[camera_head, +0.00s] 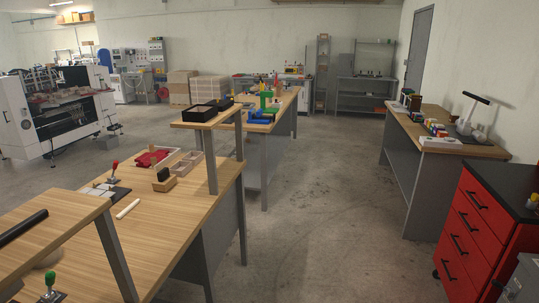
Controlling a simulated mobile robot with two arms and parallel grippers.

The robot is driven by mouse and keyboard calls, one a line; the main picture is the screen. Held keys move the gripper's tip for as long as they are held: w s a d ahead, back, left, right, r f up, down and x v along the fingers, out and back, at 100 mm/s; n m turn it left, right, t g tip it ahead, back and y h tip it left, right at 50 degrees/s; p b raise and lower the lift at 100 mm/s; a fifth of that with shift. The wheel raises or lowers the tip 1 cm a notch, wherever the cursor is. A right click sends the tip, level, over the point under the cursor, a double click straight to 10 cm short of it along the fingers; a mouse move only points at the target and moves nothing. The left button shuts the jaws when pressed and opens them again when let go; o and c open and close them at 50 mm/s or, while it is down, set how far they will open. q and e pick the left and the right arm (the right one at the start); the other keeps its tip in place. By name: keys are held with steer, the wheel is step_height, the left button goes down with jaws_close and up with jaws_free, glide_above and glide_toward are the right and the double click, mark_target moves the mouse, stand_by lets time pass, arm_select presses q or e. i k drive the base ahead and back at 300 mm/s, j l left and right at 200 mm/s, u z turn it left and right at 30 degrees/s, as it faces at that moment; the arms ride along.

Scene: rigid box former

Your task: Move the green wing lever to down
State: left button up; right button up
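A lever with a green knob (50,277) stands at the bottom left, on or beside the near wooden workbench. Its knob is at the top, and its stem looks roughly upright above a small dark base. The base is close to the lower picture edge. I cannot tell for certain from this view whether it is the green wing lever. A similar lever with a red knob (115,164) stands further back on the bench. Neither of my grippers shows in the head view.
The near workbench (165,225) holds a white rod (128,208), a wooden block (164,181) and wooden trays. A raised shelf (55,245) overhangs its near end. A red drawer cabinet (480,225) stands at the right. The concrete floor (330,210) between is open.

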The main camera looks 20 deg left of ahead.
mark_target(49, 276)
steer(key=i+u, duration=0.4)
steer(key=i+l+u, duration=0.1)
steer(key=i+u, duration=0.35)
steer(key=i+l+u, duration=0.25)
steer(key=u, duration=0.15)
